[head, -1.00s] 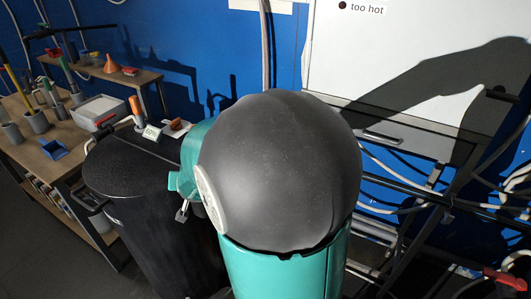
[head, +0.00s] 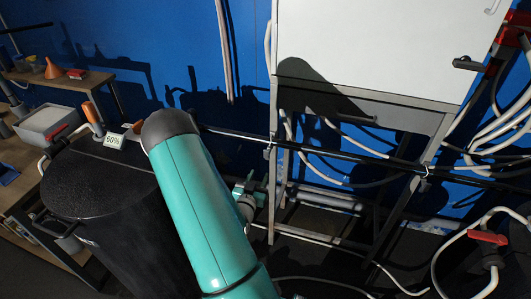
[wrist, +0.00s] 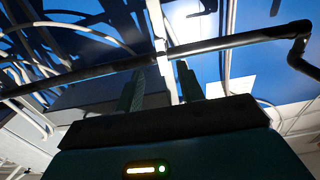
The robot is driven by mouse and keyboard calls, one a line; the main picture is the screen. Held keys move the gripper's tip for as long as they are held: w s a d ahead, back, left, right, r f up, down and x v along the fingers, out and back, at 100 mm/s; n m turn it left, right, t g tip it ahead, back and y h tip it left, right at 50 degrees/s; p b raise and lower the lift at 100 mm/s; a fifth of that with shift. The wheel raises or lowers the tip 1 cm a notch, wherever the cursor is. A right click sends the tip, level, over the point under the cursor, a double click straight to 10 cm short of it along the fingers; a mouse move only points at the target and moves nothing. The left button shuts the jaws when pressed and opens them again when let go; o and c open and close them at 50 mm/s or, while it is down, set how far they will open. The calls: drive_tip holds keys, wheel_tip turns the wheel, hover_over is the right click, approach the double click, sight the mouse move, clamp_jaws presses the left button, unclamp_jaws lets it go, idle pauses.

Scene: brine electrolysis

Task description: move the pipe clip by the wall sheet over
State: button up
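My gripper (wrist: 161,68) shows in the wrist view with its two teal fingers apart, and I see nothing gripped between them. A dark pipe (wrist: 232,40) crosses just beyond the fingertips; I cannot tell whether they touch it. My arm hides most of the gripper there. A pale sheet-like patch (wrist: 190,18) shows behind the pipe in the wrist view.
A white cabinet (head: 375,40) on a metal stand is at the right, with loose pale hoses (head: 355,122) below. A black tank (head: 95,190) stands left of my arm. A red-handled valve (head: 488,238) is at lower right. The pipe bends at an elbow (wrist: 300,35).

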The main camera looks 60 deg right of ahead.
drive_tip(key=w+d, duration=0.2)
drive_tip(key=d, duration=1.1)
drive_tip(key=shift+d, duration=0.15)
drive_tip(key=shift+c, duration=0.2)
clamp_jaws()
